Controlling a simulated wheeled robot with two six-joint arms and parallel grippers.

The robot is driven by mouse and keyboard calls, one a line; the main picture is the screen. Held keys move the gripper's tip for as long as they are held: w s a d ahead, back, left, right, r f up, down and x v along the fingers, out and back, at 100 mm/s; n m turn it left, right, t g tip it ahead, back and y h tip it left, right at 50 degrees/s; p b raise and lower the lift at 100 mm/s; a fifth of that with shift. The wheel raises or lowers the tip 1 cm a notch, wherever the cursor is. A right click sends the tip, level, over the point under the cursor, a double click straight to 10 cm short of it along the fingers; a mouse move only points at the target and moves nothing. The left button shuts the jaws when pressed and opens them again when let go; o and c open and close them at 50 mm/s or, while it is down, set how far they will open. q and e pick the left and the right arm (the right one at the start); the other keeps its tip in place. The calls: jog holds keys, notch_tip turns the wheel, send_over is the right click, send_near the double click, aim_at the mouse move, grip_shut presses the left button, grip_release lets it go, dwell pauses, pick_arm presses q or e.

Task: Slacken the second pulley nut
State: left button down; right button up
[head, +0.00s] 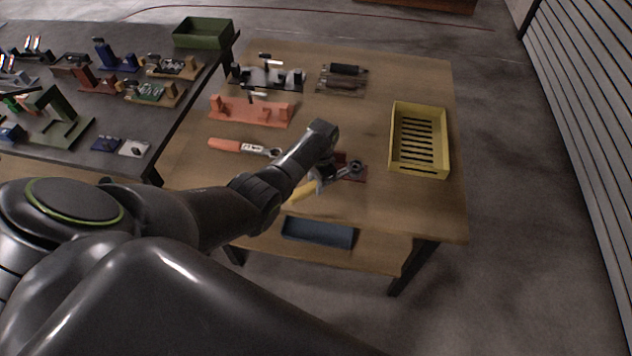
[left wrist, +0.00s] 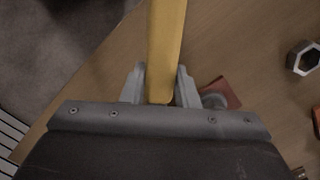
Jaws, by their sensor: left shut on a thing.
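My left gripper (head: 318,182) is shut on the yellow handle (head: 300,192) of a wrench over the front middle of the wooden table. In the left wrist view the yellow handle (left wrist: 166,50) stands between the two fingers. The wrench's grey shaft runs right towards a dark round part (head: 356,167) on a dark red base (head: 352,177). I cannot tell whether the wrench head is around a nut there. My gripper and forearm hide much of the base; a corner of it (left wrist: 222,92) shows in the left wrist view. My right gripper is not in view.
An orange-handled wrench (head: 238,146) lies left of my gripper. An orange fixture (head: 250,111) stands behind it. A yellow slotted crate (head: 447,140) is at the right. A blue tray (head: 319,232) sits on the lower shelf. Bare tabletop lies between the fixture and the crate.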

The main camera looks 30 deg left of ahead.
pick_arm(q)
jog(key=shift+f+b, duration=0.6)
jog(key=shift+f, duration=0.25)
jog(key=c, duration=1.8)
grip_release()
grip_shut()
jog(key=shift+s+d+r+n+p, duration=0.1)
jog(key=shift+s+d+n+p, duration=0.25)
jog(key=shift+d+n+p, duration=0.4)
jog(key=shift+s+d, duration=0.1)
jog(key=shift+d, duration=0.2)
jog(key=shift+d+n, duration=0.1)
jog(key=shift+n, duration=0.15)
